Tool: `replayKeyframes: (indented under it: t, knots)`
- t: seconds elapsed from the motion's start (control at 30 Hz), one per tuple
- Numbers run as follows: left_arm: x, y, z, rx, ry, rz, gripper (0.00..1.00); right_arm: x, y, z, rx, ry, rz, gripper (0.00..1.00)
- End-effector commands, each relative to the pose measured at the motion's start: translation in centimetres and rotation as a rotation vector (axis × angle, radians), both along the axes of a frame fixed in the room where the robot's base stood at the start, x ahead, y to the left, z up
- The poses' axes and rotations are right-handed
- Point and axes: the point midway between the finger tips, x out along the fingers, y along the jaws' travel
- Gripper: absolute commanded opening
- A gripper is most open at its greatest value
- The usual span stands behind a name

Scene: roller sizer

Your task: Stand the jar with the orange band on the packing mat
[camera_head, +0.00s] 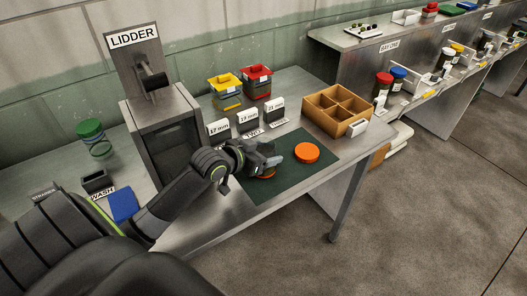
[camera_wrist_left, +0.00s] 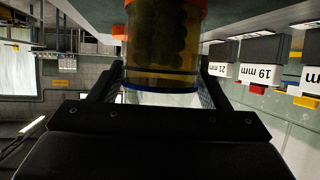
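The jar with the orange band (camera_wrist_left: 163,45) fills the space between my left gripper's fingers in the left wrist view, which is upside down. It has dark olive contents, an orange part cut off at the picture's edge and a blue ring near the fingers. In the head view my left gripper (camera_head: 268,161) is low over the dark green packing mat (camera_head: 257,191) and hides most of the jar; a little orange shows beneath it. The fingers appear to touch the jar on both sides. I cannot tell whether it touches the mat. My right gripper is not in view.
An orange disc (camera_head: 306,153) lies on the mat right of the gripper. Behind are size-label cards (camera_head: 248,119), a wooden divided box (camera_head: 318,112), and yellow (camera_head: 226,90) and red (camera_head: 257,82) bins. The lidder (camera_head: 160,125) stands left. The mat's front part is clear.

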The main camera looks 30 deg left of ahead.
Motion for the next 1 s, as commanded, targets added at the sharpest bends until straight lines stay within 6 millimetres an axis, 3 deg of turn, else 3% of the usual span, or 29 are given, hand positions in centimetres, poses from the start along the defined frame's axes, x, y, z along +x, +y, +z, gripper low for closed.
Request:
replayKeyframes:
  t: [0.1,0.47,1.0]
  knots:
    - [0.0,0.0,0.0,0.000,0.000,0.000,0.86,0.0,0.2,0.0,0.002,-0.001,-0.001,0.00]
    - [-0.2,0.1,0.4,0.001,0.000,0.000,0.86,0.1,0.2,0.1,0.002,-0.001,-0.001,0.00]
    - [-8.1,1.6,4.2,0.006,0.003,-0.004,0.86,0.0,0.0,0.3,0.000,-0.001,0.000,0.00]
